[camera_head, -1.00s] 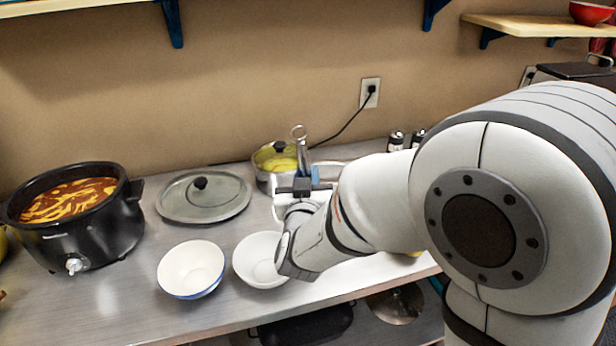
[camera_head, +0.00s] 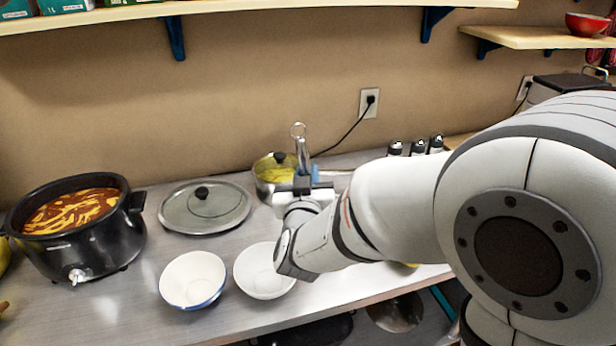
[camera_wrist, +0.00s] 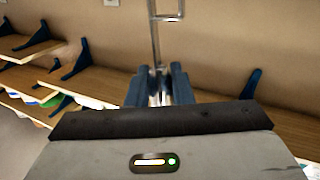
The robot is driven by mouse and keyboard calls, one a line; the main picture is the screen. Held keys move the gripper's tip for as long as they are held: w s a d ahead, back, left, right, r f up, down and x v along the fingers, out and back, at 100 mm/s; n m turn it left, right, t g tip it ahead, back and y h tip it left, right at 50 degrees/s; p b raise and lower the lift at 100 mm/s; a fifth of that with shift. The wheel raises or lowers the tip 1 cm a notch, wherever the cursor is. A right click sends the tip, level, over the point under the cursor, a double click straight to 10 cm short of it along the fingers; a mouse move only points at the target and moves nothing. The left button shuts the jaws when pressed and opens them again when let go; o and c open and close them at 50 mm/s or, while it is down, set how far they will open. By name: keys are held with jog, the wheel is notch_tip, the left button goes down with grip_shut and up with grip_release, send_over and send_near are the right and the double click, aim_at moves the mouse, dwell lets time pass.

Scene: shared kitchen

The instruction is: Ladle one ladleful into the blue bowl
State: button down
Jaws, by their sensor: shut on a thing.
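The blue bowl (camera_head: 193,279), blue outside and white inside, stands empty on the metal counter. A black slow cooker (camera_head: 92,246) of orange-red soup stands at the left, its lid off. In the wrist view the blue fingers of my gripper (camera_wrist: 157,92) close around the ladle handle (camera_wrist: 155,45).
A white bowl (camera_head: 263,271) stands right beside the blue bowl. The glass lid (camera_head: 204,207) lies behind them. A small lidded pot (camera_head: 268,175) is behind my gripper. Several shakers (camera_head: 418,147) stand at the back. A shelf (camera_head: 300,9) runs above. Counter between cooker and blue bowl is clear.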

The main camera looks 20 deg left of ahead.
notch_tip(320, 180, up, 15)
jog(key=p, duration=0.9)
jog(key=shift+r+p, duration=0.15)
jog(key=shift+p, duration=0.15)
